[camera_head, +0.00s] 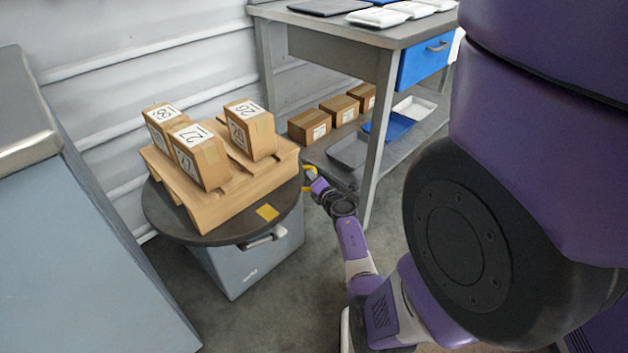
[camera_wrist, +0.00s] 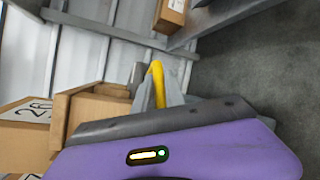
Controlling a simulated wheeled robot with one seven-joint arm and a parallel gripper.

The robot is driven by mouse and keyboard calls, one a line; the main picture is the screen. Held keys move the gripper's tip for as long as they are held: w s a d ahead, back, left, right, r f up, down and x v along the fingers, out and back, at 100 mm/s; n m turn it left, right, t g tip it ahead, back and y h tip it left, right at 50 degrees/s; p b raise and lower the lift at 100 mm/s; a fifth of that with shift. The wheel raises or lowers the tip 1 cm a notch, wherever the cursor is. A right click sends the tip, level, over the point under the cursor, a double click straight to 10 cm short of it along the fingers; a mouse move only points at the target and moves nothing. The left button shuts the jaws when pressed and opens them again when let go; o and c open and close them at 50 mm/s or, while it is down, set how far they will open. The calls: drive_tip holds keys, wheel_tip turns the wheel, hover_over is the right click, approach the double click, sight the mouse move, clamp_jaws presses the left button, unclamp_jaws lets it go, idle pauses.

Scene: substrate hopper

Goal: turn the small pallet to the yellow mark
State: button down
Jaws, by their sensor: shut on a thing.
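The small wooden pallet (camera_head: 218,205) sits on a round dark turntable (camera_head: 165,217) and carries three labelled cartons (camera_head: 250,130). The yellow mark (camera_head: 267,212) is a flat square on the turntable's front rim, in front of the pallet's right part. My gripper (camera_head: 313,183) is there, shut on the handle. In the wrist view the handle (camera_wrist: 157,82) stands at the fingers, with part of the pallet (camera_wrist: 95,105) and a carton (camera_wrist: 25,118) to the left. The fingertips are partly hidden.
A grey workbench (camera_head: 385,90) stands close behind my gripper, its leg near my wrist. Its lower shelf holds cartons (camera_head: 310,127) and trays. A grey cabinet (camera_head: 80,230) stands at left. Bare floor lies in front of the turntable.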

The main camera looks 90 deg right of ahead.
drive_tip(key=c, duration=1.4)
unclamp_jaws()
drive_tip(key=shift+d, duration=0.1)
drive_tip(key=shift+s, duration=0.1)
drive_tip(key=p+v, duration=0.3)
drive_tip(key=v, duration=0.4)
drive_tip(key=shift+a, duration=0.35)
drive_tip(key=shift+s+r, duration=0.1)
